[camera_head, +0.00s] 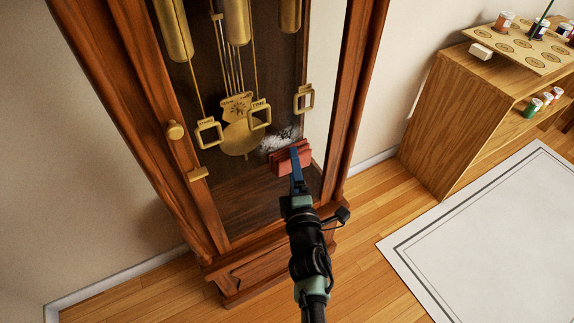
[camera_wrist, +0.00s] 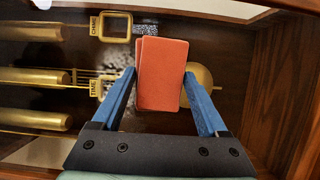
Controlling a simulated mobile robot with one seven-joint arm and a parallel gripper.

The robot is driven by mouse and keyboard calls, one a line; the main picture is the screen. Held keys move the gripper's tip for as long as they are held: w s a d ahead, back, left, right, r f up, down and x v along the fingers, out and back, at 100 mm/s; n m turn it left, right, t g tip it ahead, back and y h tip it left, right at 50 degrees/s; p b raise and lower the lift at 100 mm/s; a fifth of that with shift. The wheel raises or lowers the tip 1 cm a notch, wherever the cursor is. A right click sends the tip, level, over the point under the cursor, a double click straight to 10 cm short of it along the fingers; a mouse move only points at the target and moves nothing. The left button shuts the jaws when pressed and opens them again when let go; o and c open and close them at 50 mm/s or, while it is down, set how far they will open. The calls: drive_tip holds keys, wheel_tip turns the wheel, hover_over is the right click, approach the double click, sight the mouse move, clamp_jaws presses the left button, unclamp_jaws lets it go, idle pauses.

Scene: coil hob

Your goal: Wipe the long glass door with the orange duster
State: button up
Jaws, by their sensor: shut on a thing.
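The long glass door (camera_head: 232,192) is the front of a tall wooden clock case, with a brass pendulum (camera_head: 238,138) and weights behind it. A pale, speckled smudge (camera_head: 278,140) lies on the lower right part of the glass; part of it also shows beside the duster in the wrist view (camera_wrist: 146,52). My gripper (camera_head: 296,158) has blue fingers and is shut on the orange duster (camera_head: 280,161), a flat reddish-orange block. In the wrist view the duster (camera_wrist: 162,76) sits between the fingertips. The duster is just below the smudge; I cannot tell whether it touches the glass.
A brass knob (camera_head: 175,130) and a brass catch (camera_head: 198,174) are on the left side of the case. A wooden shelf unit (camera_head: 447,115) with several spools stands at the right. A white rug (camera_head: 500,235) lies on the wooden floor.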

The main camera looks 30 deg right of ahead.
sight(308, 158)
drive_tip(key=shift+d+p, duration=1.1)
drive_tip(key=shift+d, duration=0.85)
